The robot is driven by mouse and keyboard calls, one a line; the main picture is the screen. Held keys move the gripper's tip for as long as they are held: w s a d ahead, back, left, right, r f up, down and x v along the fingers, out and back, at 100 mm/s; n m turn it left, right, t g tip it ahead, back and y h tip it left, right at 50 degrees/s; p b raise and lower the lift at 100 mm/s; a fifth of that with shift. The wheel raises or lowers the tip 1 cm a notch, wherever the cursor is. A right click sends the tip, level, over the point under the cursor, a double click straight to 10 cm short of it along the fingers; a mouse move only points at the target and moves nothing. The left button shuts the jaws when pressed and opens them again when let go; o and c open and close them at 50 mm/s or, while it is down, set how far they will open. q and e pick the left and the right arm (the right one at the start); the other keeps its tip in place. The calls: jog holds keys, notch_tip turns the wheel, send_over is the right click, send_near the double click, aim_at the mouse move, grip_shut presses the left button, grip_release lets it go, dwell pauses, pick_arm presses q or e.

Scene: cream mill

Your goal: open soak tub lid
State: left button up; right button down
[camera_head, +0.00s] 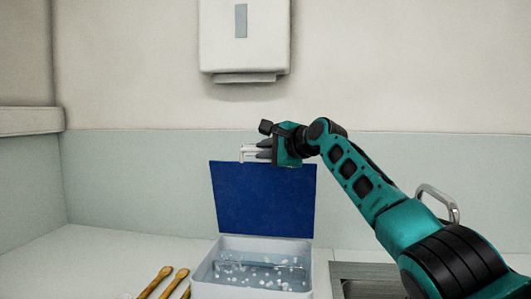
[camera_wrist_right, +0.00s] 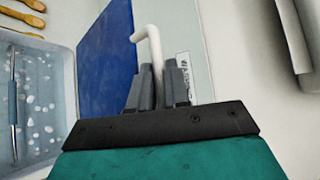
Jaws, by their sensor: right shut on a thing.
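The soak tub (camera_head: 213,290) is a pale box on the counter holding water with white bubbles or bits. Its blue lid (camera_head: 262,200) stands raised, roughly upright, at the tub's back edge. In the right wrist view the lid (camera_wrist_right: 108,55) is left of my fingers and the tub (camera_wrist_right: 66,90) is at the far left. My right gripper (camera_head: 256,152) is at the lid's top edge, shut on the white lid handle (camera_wrist_right: 148,36), which shows bent between the fingers (camera_wrist_right: 158,88). My left gripper is not in view.
Several wooden spoons (camera_head: 154,283) lie on the counter left of the tub. A sink (camera_head: 365,270) with a metal tap (camera_head: 440,200) is at the right. A white dispenser (camera_head: 245,45) hangs on the wall above.

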jog(key=shift+f, duration=0.15)
jog(key=c, duration=1.2)
grip_release()
jog(key=shift+d, duration=0.15)
jog(key=b+v, duration=0.4)
jog(key=v, duration=0.9)
